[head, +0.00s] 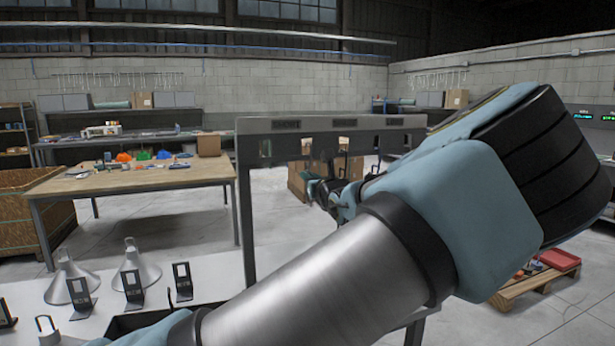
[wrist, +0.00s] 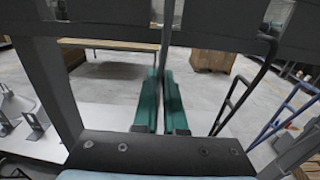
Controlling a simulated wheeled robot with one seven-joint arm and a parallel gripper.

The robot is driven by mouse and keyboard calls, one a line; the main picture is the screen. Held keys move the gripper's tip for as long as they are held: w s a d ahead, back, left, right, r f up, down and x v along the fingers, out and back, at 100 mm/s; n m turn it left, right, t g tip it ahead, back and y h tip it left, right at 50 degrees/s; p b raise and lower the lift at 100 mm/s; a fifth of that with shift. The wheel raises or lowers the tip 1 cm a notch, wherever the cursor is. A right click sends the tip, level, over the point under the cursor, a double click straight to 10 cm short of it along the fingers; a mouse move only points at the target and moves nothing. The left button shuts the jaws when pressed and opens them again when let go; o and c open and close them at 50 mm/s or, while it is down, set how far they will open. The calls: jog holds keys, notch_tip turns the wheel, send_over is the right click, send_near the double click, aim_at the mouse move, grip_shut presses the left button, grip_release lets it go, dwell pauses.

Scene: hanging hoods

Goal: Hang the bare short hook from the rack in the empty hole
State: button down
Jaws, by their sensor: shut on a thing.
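The grey rack (head: 258,127) stands ahead, with labels along its crossbar and openings below them. Its crossbar also spans the top of the wrist view (wrist: 110,32). My gripper (wrist: 160,120) has its two teal fingers close together on a thin grey upright piece (wrist: 167,45), seen edge-on, which I take for the short hook. Its top reaches up in front of a light opening (wrist: 158,12) in the crossbar; I cannot tell whether it is in the hole. In the head view, my gripper (head: 325,192) is small, partly hidden by my arm, just under the rack.
A black bent hook (wrist: 262,75) hangs close right of my fingers, with a blue frame (wrist: 285,115) beyond. Grey cone hoods (head: 133,268) and black labelled brackets (head: 133,285) stand on a white table at lower left. A wooden worktable (head: 130,182) stands behind.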

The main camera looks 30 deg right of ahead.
jog(key=shift+s+a, duration=0.15)
jog(key=shift+s, duration=0.85)
jog(key=s+a+p, duration=0.1)
jog(key=s, duration=0.9)
jog(key=shift+r, duration=0.2)
jog(key=shift+a, duration=0.1)
